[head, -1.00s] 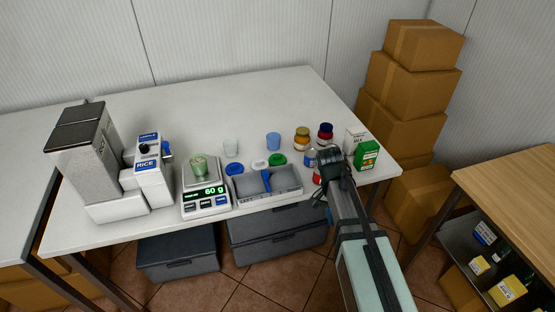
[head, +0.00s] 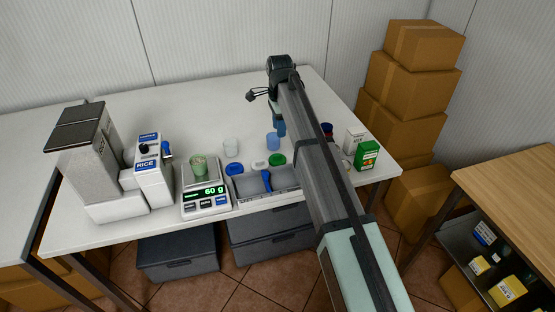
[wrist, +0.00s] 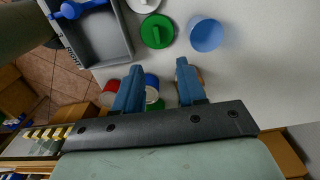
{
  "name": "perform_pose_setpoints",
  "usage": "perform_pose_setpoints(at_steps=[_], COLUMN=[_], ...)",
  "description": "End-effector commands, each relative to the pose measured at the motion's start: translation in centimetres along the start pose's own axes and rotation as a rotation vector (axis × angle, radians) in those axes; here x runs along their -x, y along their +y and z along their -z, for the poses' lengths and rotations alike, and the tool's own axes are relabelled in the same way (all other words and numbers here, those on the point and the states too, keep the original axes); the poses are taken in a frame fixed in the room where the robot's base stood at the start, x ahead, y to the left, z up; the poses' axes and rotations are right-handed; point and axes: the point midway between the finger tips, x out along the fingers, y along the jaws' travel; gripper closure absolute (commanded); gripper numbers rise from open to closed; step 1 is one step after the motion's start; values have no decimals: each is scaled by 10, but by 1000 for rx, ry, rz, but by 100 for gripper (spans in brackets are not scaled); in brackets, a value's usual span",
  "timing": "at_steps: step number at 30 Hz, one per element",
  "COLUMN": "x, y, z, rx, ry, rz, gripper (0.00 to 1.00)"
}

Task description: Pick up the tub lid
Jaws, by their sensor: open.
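Three lids lie on the white table: a blue lid (head: 234,169), a white lid (head: 260,164) and a green lid (head: 277,160). I cannot tell which one the task means. In the wrist view the green lid (wrist: 157,31), with a raised bar across it, lies just beyond my fingertips, and the white lid (wrist: 143,4) is cut by the top edge. My gripper (head: 279,130) is open and empty, above the table behind the lids; its two blue fingers also show in the wrist view (wrist: 160,66). A clear tub with green contents (head: 199,165) stands on the scale.
A grey tray (head: 245,186) with a blue scoop lies in front of the lids. A blue cup (head: 273,141) and a clear cup (head: 231,146) stand behind them. A scale (head: 206,204) reads 60 g. A green box (head: 367,155) stands right. The table's back left is clear.

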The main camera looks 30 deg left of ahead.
Motion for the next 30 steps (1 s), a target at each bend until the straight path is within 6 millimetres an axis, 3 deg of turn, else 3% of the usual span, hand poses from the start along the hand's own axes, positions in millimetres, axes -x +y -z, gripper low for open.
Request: perform_pose_setpoints(at_steps=[3,9,20,30], x=[-24,-51,-69,-109], y=[2,1,2,4], z=[0,1,2,4], rx=[1,1,2,2], ry=[0,0,1,1], rz=[-3,-2,-1,-2], gripper=[60,60,60,60])
